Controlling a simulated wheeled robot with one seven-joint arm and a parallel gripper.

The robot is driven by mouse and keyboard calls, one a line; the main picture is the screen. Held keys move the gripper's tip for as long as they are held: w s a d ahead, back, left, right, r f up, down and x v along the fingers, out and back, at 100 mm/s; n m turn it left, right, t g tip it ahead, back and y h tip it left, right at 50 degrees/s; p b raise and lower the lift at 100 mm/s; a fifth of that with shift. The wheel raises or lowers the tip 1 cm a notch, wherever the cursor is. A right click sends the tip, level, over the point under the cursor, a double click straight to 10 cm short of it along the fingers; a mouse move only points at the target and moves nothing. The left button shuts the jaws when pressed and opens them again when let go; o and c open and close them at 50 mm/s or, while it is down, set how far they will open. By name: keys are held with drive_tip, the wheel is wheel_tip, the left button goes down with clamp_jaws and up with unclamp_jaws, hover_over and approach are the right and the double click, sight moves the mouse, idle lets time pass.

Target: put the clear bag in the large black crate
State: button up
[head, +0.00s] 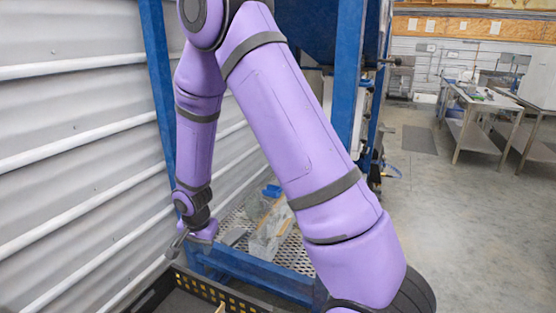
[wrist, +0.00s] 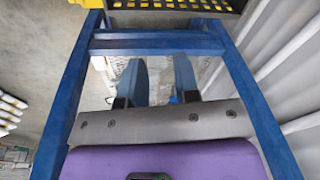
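The clear bag (head: 268,232) appears as a pale, see-through bundle on the perforated metal shelf inside the blue frame, partly hidden behind my arm. The large black crate (head: 212,292) is at the bottom left, cut off by the picture edge; its yellow-holed wall also shows at the top of the wrist view (wrist: 170,18). My gripper (head: 174,248) is near the corrugated wall, left of the bag and above the crate's far side. In the wrist view its two fingers (wrist: 160,80) are apart with nothing held between them. I cannot clearly make out the bag there.
Blue posts and a low crossbar (head: 262,272) of the frame stand around the shelf. The corrugated wall (head: 70,130) is close on the left. A small blue item (head: 272,191) lies behind the bag. Open floor (head: 470,230) and metal tables (head: 480,105) are on the right.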

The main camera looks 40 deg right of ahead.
drive_tip(key=s+d+r+n+t, duration=0.1)
drive_tip(key=s+r+n, duration=0.15)
drive_tip(key=r, duration=0.55)
drive_tip(key=s+d+r+n, duration=0.1)
drive_tip(key=s+r, duration=0.2)
drive_tip(key=r, duration=0.4)
drive_tip(key=s+d+r+n+t, duration=0.1)
drive_tip(key=s+d+r, duration=0.15)
drive_tip(key=r, duration=0.55)
drive_tip(key=s+r+n+t, duration=0.1)
drive_tip(key=s+r+n, duration=0.2)
drive_tip(key=s, duration=0.6)
drive_tip(key=s+r+n, duration=0.3)
drive_tip(key=s+r, duration=0.5)
drive_tip(key=s, duration=0.2)
drive_tip(key=shift+r+t, duration=0.15)
drive_tip(key=shift+t, duration=0.25)
drive_tip(key=shift+d, duration=0.1)
